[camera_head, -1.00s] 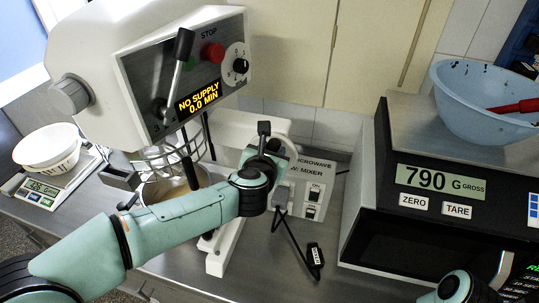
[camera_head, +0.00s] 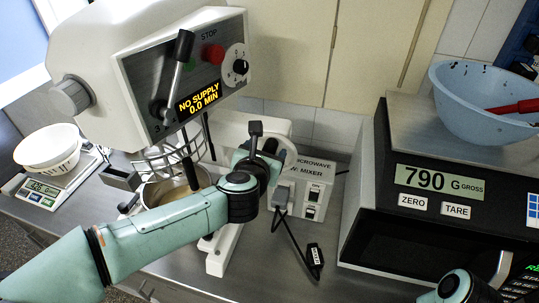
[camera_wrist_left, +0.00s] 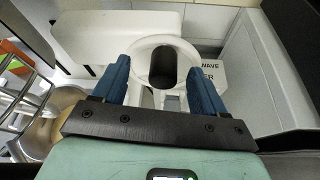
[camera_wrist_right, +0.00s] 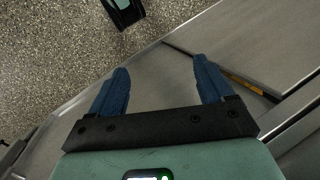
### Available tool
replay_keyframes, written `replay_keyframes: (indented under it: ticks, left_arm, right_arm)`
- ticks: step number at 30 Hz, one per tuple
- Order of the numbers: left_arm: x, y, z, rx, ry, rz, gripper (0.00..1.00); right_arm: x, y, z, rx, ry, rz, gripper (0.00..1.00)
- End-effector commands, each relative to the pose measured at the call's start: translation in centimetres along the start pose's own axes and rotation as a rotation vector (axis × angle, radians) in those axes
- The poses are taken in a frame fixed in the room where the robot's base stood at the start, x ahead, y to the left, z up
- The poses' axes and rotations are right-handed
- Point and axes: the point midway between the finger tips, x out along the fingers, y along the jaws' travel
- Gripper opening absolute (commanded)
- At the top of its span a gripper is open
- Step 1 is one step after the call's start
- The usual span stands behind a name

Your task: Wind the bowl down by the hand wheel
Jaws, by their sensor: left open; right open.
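My right gripper (camera_wrist_right: 160,75) is open and empty near the counter edge.
The mixer head (camera_head: 100,45) reads "NO SUPPLY 0.0 MIN". A switch box (camera_head: 312,190) with a cable and plug (camera_head: 315,256) stands right of the column. A microwave (camera_head: 420,240) carries a scale and blue bowl (camera_head: 480,95). A small scale holds a white bowl (camera_head: 47,147) at left.

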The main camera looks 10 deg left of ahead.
Motion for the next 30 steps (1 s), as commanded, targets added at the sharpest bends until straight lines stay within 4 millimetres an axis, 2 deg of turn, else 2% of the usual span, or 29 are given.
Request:
replay_keyframes:
  ticks: [13,30]
  left_arm:
    - [-4.3,0.1,0.1,0.000,-0.001,-0.001,0.72]
    - [-4.5,0.0,0.0,0.001,0.002,0.000,0.72]
  right_arm:
    - [-0.8,-0.5,-0.6,-0.003,0.008,-0.003,0.81]
    - [-0.8,-0.5,-0.6,-0.003,0.008,-0.003,0.81]
